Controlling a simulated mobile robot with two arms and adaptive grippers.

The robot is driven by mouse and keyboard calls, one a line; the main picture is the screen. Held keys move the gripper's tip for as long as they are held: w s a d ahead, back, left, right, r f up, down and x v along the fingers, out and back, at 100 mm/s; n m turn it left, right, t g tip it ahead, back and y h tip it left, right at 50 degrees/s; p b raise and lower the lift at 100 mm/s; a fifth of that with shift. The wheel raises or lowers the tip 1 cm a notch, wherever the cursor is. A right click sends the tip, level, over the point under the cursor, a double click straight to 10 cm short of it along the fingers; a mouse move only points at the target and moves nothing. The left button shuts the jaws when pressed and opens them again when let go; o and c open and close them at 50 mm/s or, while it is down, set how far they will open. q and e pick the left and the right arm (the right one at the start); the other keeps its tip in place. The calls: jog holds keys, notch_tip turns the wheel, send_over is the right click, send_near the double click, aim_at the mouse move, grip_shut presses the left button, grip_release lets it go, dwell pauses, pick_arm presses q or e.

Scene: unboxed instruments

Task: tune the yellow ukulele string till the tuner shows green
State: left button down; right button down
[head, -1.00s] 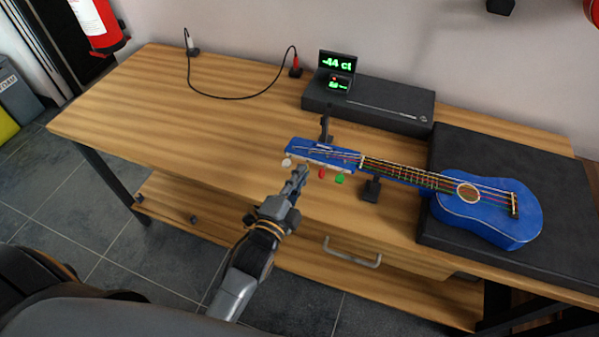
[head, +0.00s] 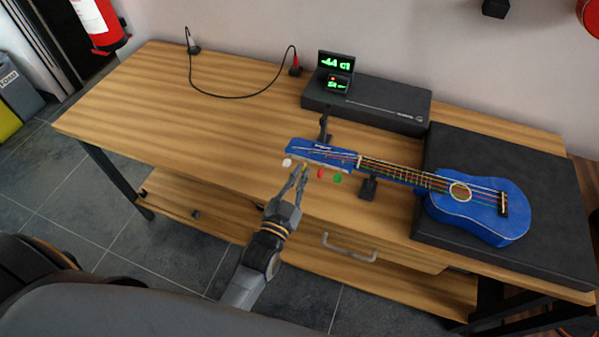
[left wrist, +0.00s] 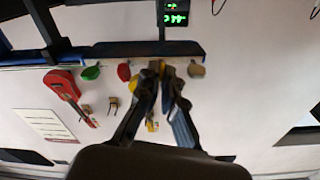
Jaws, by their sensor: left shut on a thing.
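The blue ukulele (head: 480,212) lies with its body on a black case and its neck pointing left. White, red (head: 320,173) and green (head: 338,179) tuning pegs show along the near edge of its headstock (head: 325,152). My left gripper (head: 301,168) is at the yellow peg (head: 305,168), between white and red, and its fingers (left wrist: 160,72) are shut on it; the fingers partly hide the peg. The yellow string is too thin to single out. The tuner (head: 336,62) shows green digits reading about -44, and a red mark shows on the smaller screen below. My right gripper is out of view.
A black box (head: 385,104) stands behind the headstock. Small black stands (head: 368,188) are at the neck. A cable (head: 240,97) lies on the back of the wooden table (head: 180,110), whose left part is clear. A drawer handle (head: 348,250) is on the front.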

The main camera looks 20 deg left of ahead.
pick_arm(q)
jog(key=n+p, duration=0.1)
jog(key=n, duration=0.3)
jog(key=shift+r, duration=0.1)
jog(key=n, duration=0.4)
jog(key=shift+y+p, duration=0.3)
jog(key=shift+p, duration=0.1)
jog(key=n, duration=0.3)
jog(key=shift+d+n, duration=0.1)
jog(key=shift+n, duration=0.3)
jog(key=shift+n+y+p, duration=0.4)
jog(key=shift+n+p, duration=0.05)
jog(key=shift+n, duration=1.45)
jog(key=c, duration=1.5)
grip_release()
